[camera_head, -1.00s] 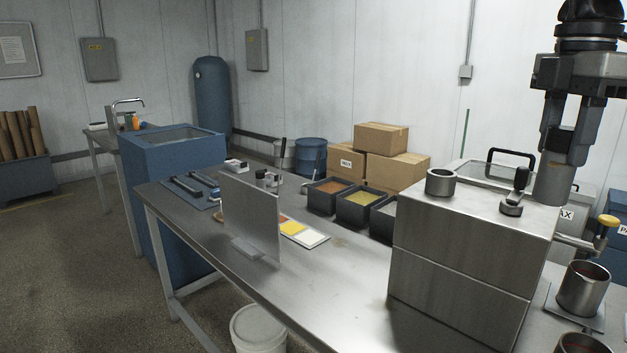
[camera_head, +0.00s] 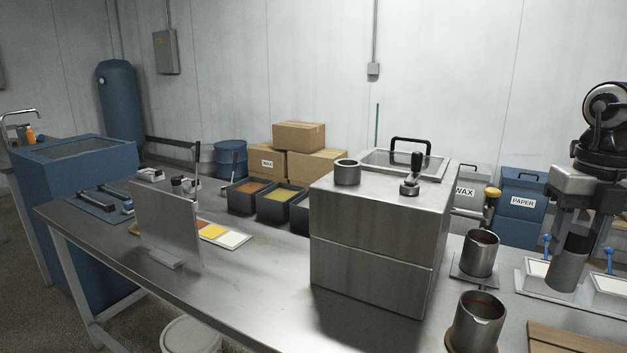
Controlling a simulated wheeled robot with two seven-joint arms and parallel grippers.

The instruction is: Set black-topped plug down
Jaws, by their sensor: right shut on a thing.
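My right gripper (camera_head: 576,238) hangs fingers-down at the right of the head view. It is shut on the black-topped plug, a grey metal cylinder (camera_head: 566,273) with a dark upper part between the fingers. The plug is upright. Its lower end overlaps a pale tray (camera_head: 530,289) with white panels and blue levers; I cannot tell if it touches or hovers. My left gripper is not in view.
A steel box (camera_head: 370,255) with a small metal cup (camera_head: 347,172) and black-handled piece on top stands left of the plug. Two metal pots (camera_head: 480,254) (camera_head: 476,322) stand between. A wooden board (camera_head: 560,341) lies in front. Open table lies left of the box.

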